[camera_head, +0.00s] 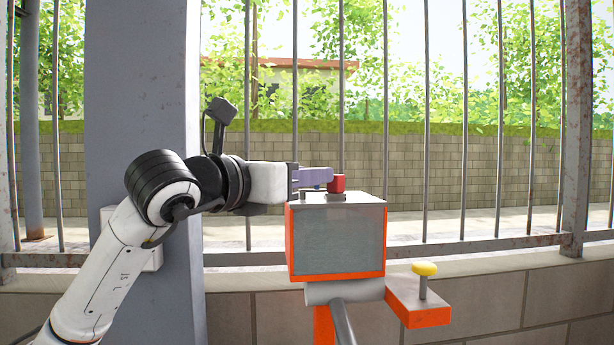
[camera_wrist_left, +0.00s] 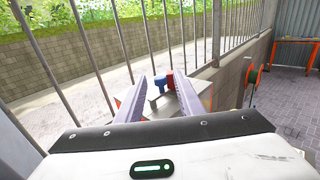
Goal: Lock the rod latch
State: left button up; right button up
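A grey-fronted box with orange edges (camera_head: 337,240) stands in front of the fence. A small red piece (camera_head: 337,183) sits on its grey top. In the left wrist view this piece shows a red part (camera_wrist_left: 169,80) beside a blue part (camera_wrist_left: 160,86). Which part is the latch's rod I cannot tell. My left gripper (camera_head: 329,178) comes in level from the left, just above the box top, its tips close to the red piece. In the left wrist view its two purple fingers (camera_wrist_left: 160,78) are apart, with the blue and red piece between their tips. Contact is not clear. My right gripper is not in view.
A yellow knob on a post (camera_head: 425,269) stands on an orange bracket (camera_head: 418,304) at the box's lower right. A thick grey pillar (camera_head: 142,80) rises behind my left arm. Fence bars (camera_head: 426,140) stand behind the box. Free room lies above and right of the box.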

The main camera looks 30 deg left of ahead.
pick_arm(q)
jog(key=s+a+b, duration=0.1)
jog(key=s+b, duration=0.1)
jog(key=s, duration=0.8)
jog(key=shift+w+a, duration=0.1)
